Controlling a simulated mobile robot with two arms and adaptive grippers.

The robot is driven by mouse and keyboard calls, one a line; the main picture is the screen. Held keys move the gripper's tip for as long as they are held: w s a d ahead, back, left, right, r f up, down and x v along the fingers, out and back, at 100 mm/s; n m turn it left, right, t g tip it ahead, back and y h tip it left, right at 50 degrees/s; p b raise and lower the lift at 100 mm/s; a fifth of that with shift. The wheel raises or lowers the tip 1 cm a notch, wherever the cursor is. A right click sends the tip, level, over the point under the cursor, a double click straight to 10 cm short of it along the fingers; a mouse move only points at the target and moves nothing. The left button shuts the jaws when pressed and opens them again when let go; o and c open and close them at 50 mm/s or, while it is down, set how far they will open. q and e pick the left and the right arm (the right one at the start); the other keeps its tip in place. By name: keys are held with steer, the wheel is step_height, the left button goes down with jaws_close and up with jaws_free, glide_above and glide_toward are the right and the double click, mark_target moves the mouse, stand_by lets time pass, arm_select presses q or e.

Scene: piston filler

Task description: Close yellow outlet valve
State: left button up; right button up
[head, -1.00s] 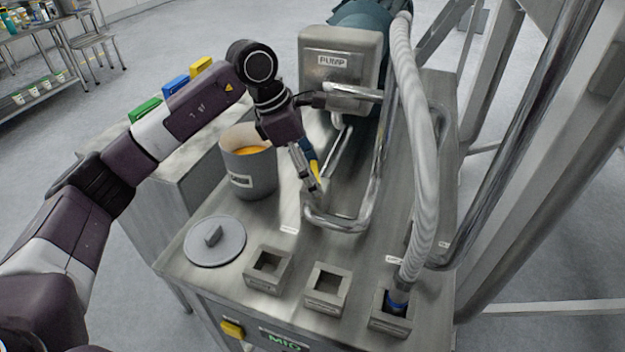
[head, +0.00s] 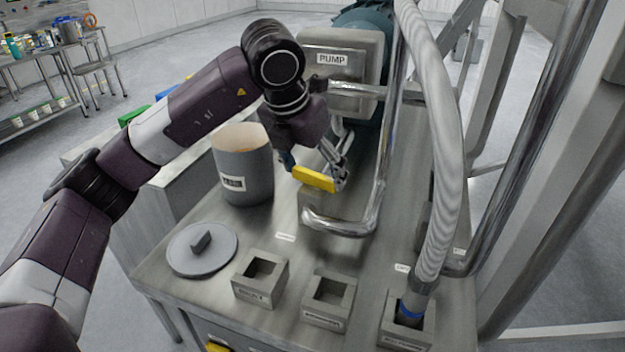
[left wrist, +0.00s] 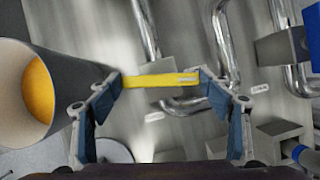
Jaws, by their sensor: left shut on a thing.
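The yellow outlet valve handle (head: 314,179) is a flat bar beside the bent steel pipe (head: 340,222) below the pump. In the head view it lies crosswise, pointing left toward the grey pot. My left gripper (head: 312,172) reaches down over it with a finger at each end. In the left wrist view the yellow handle (left wrist: 160,81) spans between the two fingertips, and the left gripper (left wrist: 161,78) is shut on it. My right gripper is not in view.
A grey pot (head: 244,180) with orange contents stands close left of the gripper. A grey lid (head: 203,252) and square sockets (head: 260,280) are at the front. The pump box (head: 340,62) is behind, and a ribbed hose (head: 447,170) passes on the right.

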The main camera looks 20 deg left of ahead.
arm_select(q)
steer(key=shift+d+n+y+b, duration=0.1)
steer(key=shift+n+y+b, duration=0.4)
steer(key=shift+n+b, duration=0.45)
steer(key=shift+r+n, duration=0.1)
steer(key=shift+n, duration=0.25)
steer(key=o, duration=1.2)
steer(key=shift+c, duration=0.2)
steer(key=v, duration=1.2)
steer(key=shift+s, duration=0.1)
